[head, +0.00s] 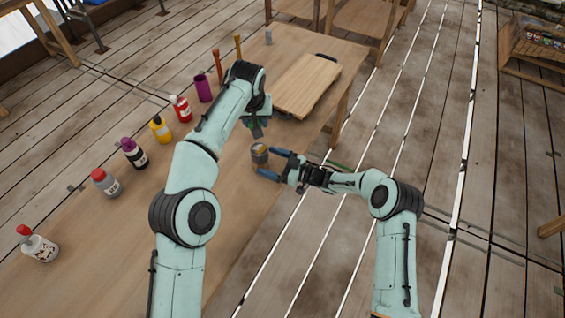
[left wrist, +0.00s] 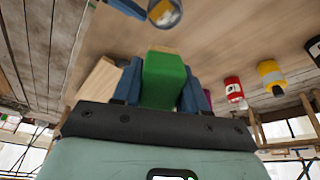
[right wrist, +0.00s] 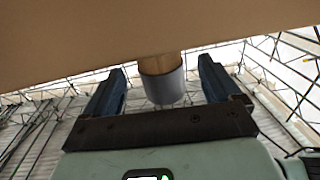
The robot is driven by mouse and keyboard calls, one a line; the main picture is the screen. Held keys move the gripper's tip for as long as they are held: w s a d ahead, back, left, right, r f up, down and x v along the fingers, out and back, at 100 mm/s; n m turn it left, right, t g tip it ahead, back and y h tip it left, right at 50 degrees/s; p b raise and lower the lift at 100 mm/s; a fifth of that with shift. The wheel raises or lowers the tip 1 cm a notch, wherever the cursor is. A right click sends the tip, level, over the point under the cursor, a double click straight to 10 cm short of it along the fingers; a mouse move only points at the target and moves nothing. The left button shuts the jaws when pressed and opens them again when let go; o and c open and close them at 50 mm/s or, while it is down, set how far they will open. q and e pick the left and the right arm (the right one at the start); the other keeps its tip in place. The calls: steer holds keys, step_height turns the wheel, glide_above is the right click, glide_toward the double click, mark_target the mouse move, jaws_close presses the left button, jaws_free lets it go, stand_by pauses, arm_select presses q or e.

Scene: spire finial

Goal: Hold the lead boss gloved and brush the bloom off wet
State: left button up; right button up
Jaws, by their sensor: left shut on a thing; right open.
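A small grey cylinder, seemingly the lead boss (head: 259,153), stands on the table near its right edge, with a yellowish patch on top. It also shows in the left wrist view (left wrist: 163,14) and as a grey band in the right wrist view (right wrist: 164,88). My right gripper (head: 272,164) is open, its blue fingers on either side of the boss; I cannot tell whether they touch it. My left gripper (left wrist: 158,88) is shut on a green block (left wrist: 164,80), possibly the brush's handle. It is above the table, just beyond the boss. I see no glove.
Several bottles, among them a yellow one (head: 160,129) and a red one (head: 181,109), line the table's left side with a purple cup (head: 203,89). A wooden board (head: 306,84) lies at the far right. The near table (head: 150,225) is clear beneath my left arm.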

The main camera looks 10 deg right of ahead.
mark_target(262, 147)
steer(key=shift+x, duration=1.3)
steer(key=shift+d, duration=0.1)
steer(key=c, duration=1.2)
steer(key=shift+c, duration=0.2)
arm_select(q)
steer(key=f, duration=0.1)
steer(key=f+g+h, duration=0.1)
steer(key=shift+s+a+f+h, duration=0.1)
steer(key=shift+a+f+h, duration=0.2)
steer(key=shift+a+f+m+g+h, duration=0.1)
steer(key=shift+f+m+g+h, duration=0.2)
steer(key=shift+f+g+h, duration=0.45)
steer(key=shift+f, duration=1.75)
